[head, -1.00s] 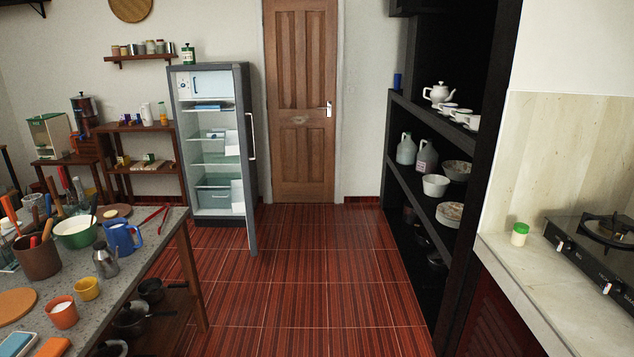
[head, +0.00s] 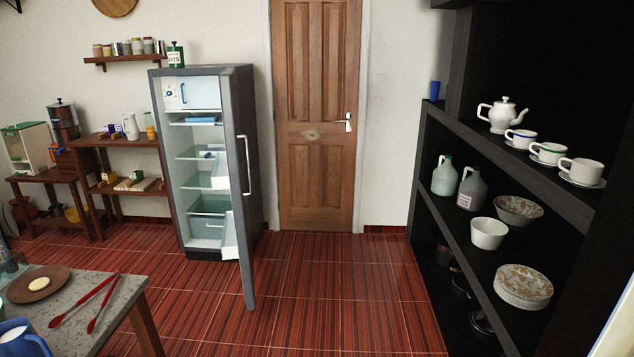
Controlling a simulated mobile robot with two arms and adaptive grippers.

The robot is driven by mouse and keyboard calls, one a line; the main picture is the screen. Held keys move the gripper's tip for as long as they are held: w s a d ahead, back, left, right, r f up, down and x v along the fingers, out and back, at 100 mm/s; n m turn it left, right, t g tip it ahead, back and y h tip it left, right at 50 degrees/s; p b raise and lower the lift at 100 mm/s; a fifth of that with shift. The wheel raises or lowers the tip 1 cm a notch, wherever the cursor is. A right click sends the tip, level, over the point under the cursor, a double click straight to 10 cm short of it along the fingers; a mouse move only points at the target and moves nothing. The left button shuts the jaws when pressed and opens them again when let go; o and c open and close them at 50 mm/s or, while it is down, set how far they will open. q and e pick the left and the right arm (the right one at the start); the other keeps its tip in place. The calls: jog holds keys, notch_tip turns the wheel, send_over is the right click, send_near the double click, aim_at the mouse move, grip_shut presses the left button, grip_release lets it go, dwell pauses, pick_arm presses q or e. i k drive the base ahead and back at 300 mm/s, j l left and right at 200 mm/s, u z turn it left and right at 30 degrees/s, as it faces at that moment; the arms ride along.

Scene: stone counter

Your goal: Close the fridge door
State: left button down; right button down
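The fridge (head: 254,150) stands against the back wall, left of the wooden door. Its door (head: 243,215) is open and swung out toward me, seen nearly edge-on, with a vertical white handle (head: 246,165) on its right-hand outer face. The lit interior shows glass shelves, a freezer compartment (head: 199,93) at the top and a drawer (head: 208,226) at the bottom. Neither of my grippers is in view.
A stone-topped table (head: 110,310) with red tongs is at the lower left. A dark shelf unit (head: 437,215) with crockery lines the right. Wooden shelves (head: 118,187) stand left of the fridge. The tiled floor (head: 335,290) between is clear.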

aim_at(229, 172)
jog(key=i+l+u, duration=0.45)
jog(key=i, duration=0.4)
jog(key=i+l+u, duration=0.5)
jog(key=i+l, duration=0.3)
